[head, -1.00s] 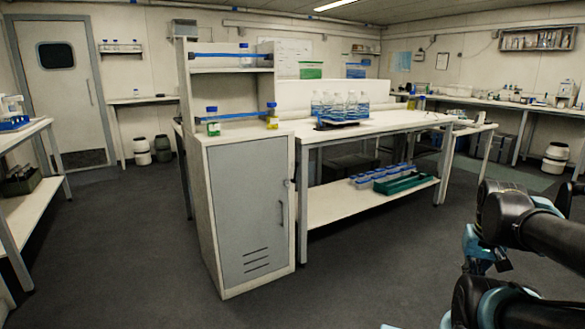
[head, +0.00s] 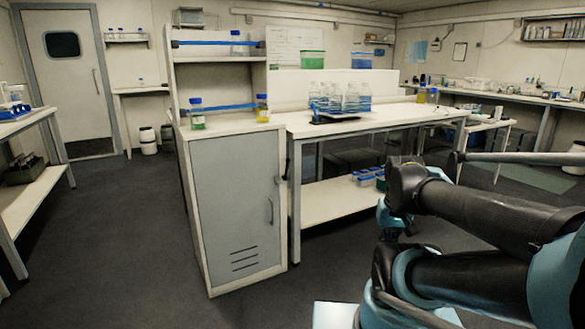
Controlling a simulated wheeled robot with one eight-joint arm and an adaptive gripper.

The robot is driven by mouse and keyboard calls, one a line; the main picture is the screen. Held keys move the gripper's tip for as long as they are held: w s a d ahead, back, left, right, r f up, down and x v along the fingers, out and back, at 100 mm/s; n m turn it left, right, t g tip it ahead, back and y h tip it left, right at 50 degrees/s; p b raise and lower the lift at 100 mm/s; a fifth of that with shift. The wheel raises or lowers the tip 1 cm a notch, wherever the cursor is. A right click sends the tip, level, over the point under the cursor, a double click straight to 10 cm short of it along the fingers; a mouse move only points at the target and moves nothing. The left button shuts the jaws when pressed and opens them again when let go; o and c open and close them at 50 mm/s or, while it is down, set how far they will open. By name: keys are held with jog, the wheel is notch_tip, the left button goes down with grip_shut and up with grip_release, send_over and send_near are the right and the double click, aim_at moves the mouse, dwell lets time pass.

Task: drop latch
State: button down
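A grey cabinet door (head: 236,205) with a vertical handle (head: 269,211) is shut in a pale cabinet at the middle left. A small dark latch-like piece (head: 285,171) sits at the door's right edge, upper part. It is too small to tell whether it is up or down. My arm's black and teal links fill the lower right, apart from the cabinet. My gripper's fingers cannot be made out in the head view.
A long bench (head: 385,122) adjoins the cabinet on the right, with a rack of clear bottles (head: 340,99) on top. Small bottles, one green (head: 197,113) and one yellow (head: 262,108), stand on the cabinet. Open dark floor (head: 110,235) lies to the left and front.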

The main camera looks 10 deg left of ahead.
jog(key=w+a+r+m+y, duration=0.1)
jog(key=w+a+r+y, duration=0.1)
jog(key=w+a+r, duration=0.45)
jog(key=w+a+r+y, duration=0.2)
jog(key=w+a+r, duration=0.1)
jog(key=w, duration=0.6)
jog(key=w+a+r+m+t+y, duration=0.1)
jog(key=w+a+y, duration=0.25)
jog(key=w, duration=0.75)
jog(key=w+a+r+y, duration=0.2)
jog(key=w+a, duration=0.2)
jog(key=w, duration=0.6)
jog(key=w+a+f+m+t+y, duration=0.1)
jog(key=w+f+y, duration=0.15)
jog(key=w, duration=0.65)
jog(key=w+a+f+m+t+y, duration=0.1)
jog(key=w+a+f+y, duration=0.15)
jog(key=w, duration=0.65)
jog(key=w+d+f+m+t+y, duration=0.1)
jog(key=w+f+m+t+y, duration=0.1)
jog(key=w+f, duration=0.8)
jog(key=shift+d+f+y, duration=0.15)
jog(key=shift+f+y, duration=0.4)
jog(key=shift+f, duration=0.3)
jog(key=shift+w, duration=0.1)
